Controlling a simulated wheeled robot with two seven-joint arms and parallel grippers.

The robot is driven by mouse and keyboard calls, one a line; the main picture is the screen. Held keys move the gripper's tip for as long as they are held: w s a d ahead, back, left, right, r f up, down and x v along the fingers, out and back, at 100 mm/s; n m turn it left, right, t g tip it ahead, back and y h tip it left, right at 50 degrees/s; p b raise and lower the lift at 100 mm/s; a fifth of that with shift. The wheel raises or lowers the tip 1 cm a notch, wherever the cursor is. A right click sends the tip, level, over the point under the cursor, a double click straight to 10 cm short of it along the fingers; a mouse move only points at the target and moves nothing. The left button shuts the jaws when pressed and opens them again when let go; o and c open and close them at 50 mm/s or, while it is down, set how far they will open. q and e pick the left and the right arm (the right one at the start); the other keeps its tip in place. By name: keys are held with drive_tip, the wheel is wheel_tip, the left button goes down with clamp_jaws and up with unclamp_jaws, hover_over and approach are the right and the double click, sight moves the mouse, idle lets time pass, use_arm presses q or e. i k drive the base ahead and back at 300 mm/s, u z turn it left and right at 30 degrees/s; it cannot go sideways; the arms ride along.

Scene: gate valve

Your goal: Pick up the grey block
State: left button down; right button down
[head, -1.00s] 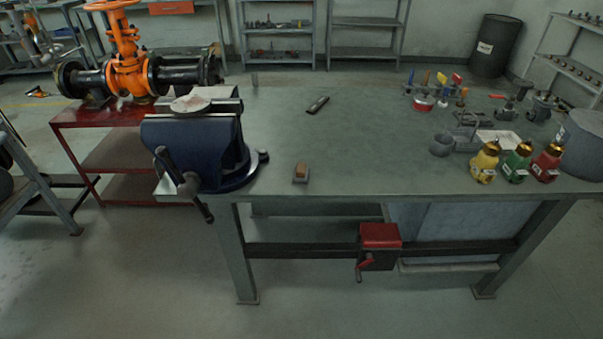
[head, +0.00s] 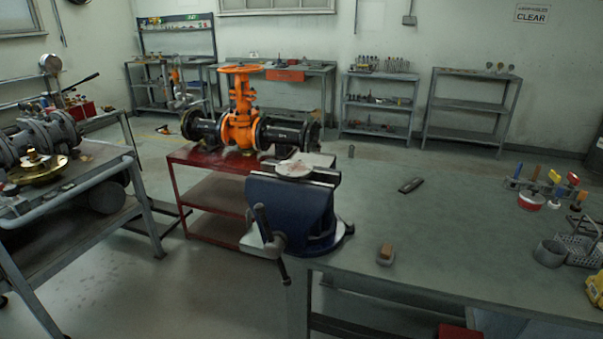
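A small block (head: 386,255) with a grey base and a brown top sits near the front edge of the green-grey workbench (head: 450,240), right of the blue vise. A flat dark grey bar (head: 411,185) lies farther back on the same bench. I cannot tell for certain which of the two is the grey block. Neither of my grippers is in view.
The blue vise (head: 290,210) stands at the bench's left corner, with a pale disc (head: 296,168) on top. An orange valve (head: 241,115) sits on a red cart (head: 205,200). Cups, coloured-handled tools and a wire caddy (head: 580,240) crowd the right. The bench's middle is clear.

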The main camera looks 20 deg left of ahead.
sight(386, 255)
drive_tip(key=z, duration=0.5)
drive_tip(key=k, duration=0.95)
drive_tip(key=u, duration=0.85)
drive_tip(key=i, duration=1.1)
drive_tip(key=u, duration=0.1)
